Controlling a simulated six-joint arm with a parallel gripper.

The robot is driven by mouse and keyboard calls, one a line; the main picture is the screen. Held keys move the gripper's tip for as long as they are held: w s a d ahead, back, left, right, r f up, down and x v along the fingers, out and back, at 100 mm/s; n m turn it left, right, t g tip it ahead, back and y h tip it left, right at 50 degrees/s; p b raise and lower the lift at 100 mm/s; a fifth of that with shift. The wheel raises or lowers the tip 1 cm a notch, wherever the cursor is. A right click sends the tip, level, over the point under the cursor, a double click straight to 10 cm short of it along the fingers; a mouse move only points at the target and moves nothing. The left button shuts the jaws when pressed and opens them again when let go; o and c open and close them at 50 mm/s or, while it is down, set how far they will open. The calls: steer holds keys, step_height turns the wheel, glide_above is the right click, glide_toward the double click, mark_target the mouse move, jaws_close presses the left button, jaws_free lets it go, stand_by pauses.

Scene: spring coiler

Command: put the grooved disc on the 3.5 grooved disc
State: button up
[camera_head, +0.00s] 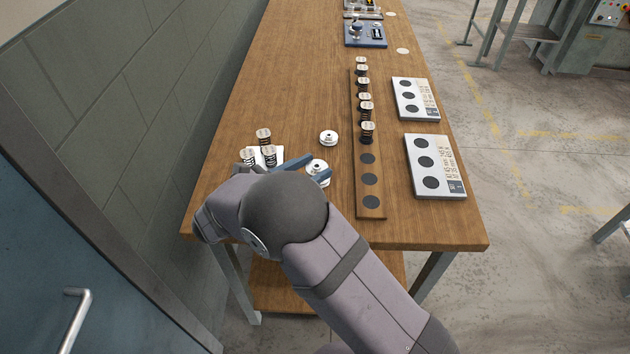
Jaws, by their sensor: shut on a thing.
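A white grooved disc (317,166) with a dark centre mark is between the blue fingers of my gripper (314,168), near the front left of the wooden table. My gripper is shut on this disc. White rim also shows low beside the lower finger, but I cannot tell whether it belongs to a second disc under the held one. Another white grooved disc (328,138) stands apart on the table, just behind my gripper. The labels on the discs are too small to read, so I cannot tell which is the 3.5 one. My arm hides the table in front.
A long brown rack (369,188) with springs and dark empty spots lies to the right. Two white boards (436,188) (407,84) lie beyond it. A blue device (365,42) stands farther back.

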steer(key=shift+m+g+h, duration=0.3)
steer(key=w+d, duration=0.1)
steer(key=w+d+r+b, duration=0.1)
steer(key=w+d, duration=0.1)
steer(key=shift+r, duration=0.2)
steer(key=shift+n+t+y, duration=0.7)
steer(key=shift+n+t, duration=0.1)
steer(key=shift+t, duration=0.1)
steer(key=shift+w+a+f+p, duration=0.35)
steer(key=shift+w+f, duration=0.1)
steer(key=shift+f, duration=0.95)
steer(key=shift+w+a+f+p, duration=0.3)
steer(key=shift+w+a+f, duration=0.15)
steer(key=shift+f, duration=1)
steer(key=shift+w+a+f+p, duration=0.3)
steer(key=shift+w+f, duration=0.2)
steer(key=shift+f, duration=0.9)
steer(key=shift+f, duration=0.15)
steer(key=o, duration=1.3)
